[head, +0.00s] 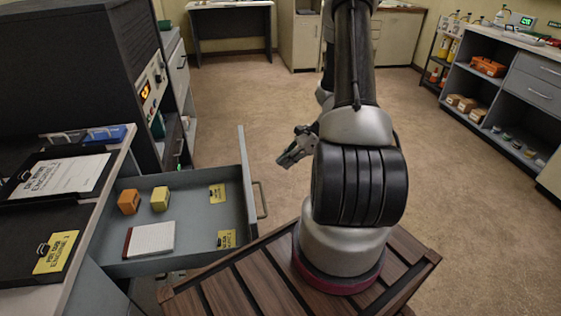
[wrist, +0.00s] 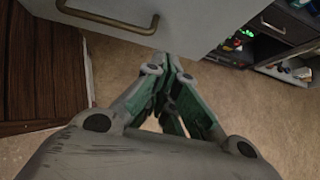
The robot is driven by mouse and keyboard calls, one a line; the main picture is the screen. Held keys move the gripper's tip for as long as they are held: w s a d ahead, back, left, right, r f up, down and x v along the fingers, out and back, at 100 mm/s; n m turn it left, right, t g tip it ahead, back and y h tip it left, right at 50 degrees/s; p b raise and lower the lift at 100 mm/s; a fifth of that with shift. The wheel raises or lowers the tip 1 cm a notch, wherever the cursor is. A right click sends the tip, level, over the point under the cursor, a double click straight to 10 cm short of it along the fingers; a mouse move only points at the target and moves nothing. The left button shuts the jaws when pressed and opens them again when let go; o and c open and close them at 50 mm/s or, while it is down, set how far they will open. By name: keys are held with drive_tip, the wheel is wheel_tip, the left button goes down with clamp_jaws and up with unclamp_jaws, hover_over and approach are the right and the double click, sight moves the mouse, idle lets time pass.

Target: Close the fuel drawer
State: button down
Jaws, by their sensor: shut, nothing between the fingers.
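The grey drawer (head: 190,260) stands pulled out from the desk at the left in the head view. Inside lie an orange block (head: 129,201), a yellow block (head: 160,198), a white pad (head: 151,239) and yellow tags (head: 217,194). Its handle (head: 262,199) is on the right-hand front face. My gripper (head: 284,160) is shut and empty, to the right of the drawer front and beyond the handle. In the wrist view the drawer front (wrist: 185,22) and its handle (wrist: 108,19) show at the top, with my gripper (wrist: 168,60) close to the front's lower edge; contact is unclear.
The desk top (head: 118,165) holds black trays with papers and a yellow card (head: 56,252). A dark console cabinet (head: 80,60) stands behind the drawer. A shelf unit (head: 505,90) stands at the right. The carpet (head: 440,150) between is clear.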

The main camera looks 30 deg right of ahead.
drive_tip(key=w+a+f, duration=0.3)
drive_tip(key=a+f, duration=0.2)
drive_tip(key=a, duration=0.3)
drive_tip(key=shift+w+a, duration=0.25)
drive_tip(key=w+a, duration=0.4)
drive_tip(key=a, duration=0.7)
drive_tip(key=w+a, duration=0.5)
drive_tip(key=a, duration=0.6)
drive_tip(key=w+a, duration=0.5)
drive_tip(key=a, duration=0.7)
drive_tip(key=shift+w+a+f, duration=0.1)
drive_tip(key=shift+w+a, duration=0.25)
drive_tip(key=shift+a, duration=0.15)
drive_tip(key=shift+a, duration=0.1)
